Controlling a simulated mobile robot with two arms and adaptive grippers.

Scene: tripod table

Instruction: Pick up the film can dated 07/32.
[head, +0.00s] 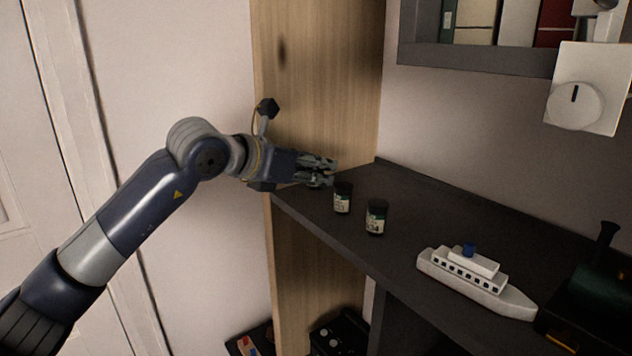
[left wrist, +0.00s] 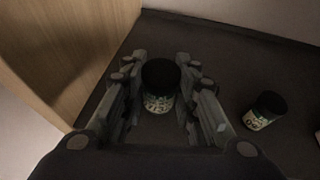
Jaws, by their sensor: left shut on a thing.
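My left gripper (head: 320,172) reaches over the left end of the dark shelf. In the left wrist view its fingers (left wrist: 161,56) are closed around a dark film can (left wrist: 159,88), which stands upright between them with a black lid and a pale and green label. In the head view the fingers hide what is between them. Two similar cans show there: one (head: 343,198) just right of the fingertips and one (head: 376,217) farther right. Another can (left wrist: 265,111) stands apart on the right in the left wrist view. I cannot read the dates. My right gripper is out of view.
The dark shelf (head: 450,215) holds a white toy ship (head: 475,280) and a dark green object (head: 595,295) to the right. A wooden panel (head: 315,80) rises close to my left gripper. A wall cabinet (head: 480,55) hangs above the shelf.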

